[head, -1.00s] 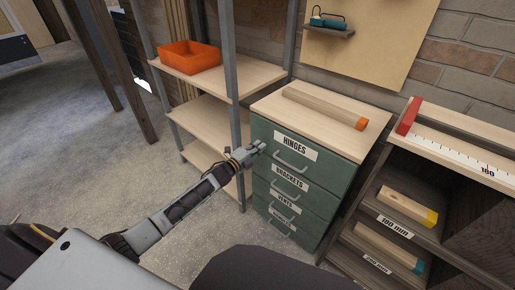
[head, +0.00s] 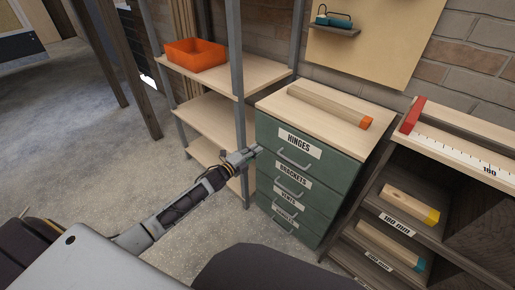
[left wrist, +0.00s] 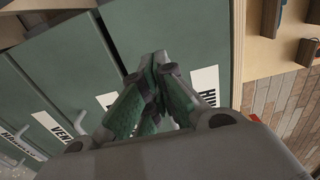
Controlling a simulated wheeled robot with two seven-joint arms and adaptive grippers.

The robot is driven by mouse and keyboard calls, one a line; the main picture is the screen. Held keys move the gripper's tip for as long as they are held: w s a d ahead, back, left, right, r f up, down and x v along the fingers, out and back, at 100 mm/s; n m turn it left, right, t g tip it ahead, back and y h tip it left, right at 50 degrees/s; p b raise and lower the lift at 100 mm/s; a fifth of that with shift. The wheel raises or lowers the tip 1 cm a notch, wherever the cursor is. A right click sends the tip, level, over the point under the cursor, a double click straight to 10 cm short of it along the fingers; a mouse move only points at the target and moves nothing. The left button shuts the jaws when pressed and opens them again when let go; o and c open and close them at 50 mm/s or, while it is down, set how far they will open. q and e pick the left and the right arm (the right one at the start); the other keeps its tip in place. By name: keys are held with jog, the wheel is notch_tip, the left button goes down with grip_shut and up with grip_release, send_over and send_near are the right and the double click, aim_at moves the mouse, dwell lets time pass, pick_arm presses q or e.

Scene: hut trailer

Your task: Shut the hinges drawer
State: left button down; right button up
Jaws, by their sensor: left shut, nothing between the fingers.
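The green hinges drawer (head: 333,167) is the top drawer of the cabinet, with a white HINGES label and a grey bar handle (head: 293,160). Its front looks flush or nearly flush with the drawers below; a small gap cannot be ruled out. My left gripper (head: 257,151) is shut and empty, at the left edge of this drawer front, left of the handle. In the left wrist view, the closed fingertips (left wrist: 160,58) overlap the green front beside the partly hidden label (left wrist: 206,85). Whether they touch it, I cannot tell. My right gripper is out of view.
A metal-post shelf with an orange bin (head: 195,54) stands left of the cabinet, its post (head: 237,90) close to my left gripper. A wooden bar (head: 330,106) lies on the cabinet top. A dark shelf unit (head: 395,237) stands to the right.

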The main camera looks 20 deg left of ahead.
pick_arm(q)
jog(key=v, duration=0.6)
jog(key=shift+s+p, duration=0.35)
jog(key=shift+p, duration=0.1)
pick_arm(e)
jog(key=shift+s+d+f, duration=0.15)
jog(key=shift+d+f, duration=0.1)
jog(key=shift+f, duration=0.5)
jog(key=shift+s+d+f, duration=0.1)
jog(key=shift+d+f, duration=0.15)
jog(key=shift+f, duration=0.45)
pick_arm(q)
jog(key=shift+a, duration=0.1)
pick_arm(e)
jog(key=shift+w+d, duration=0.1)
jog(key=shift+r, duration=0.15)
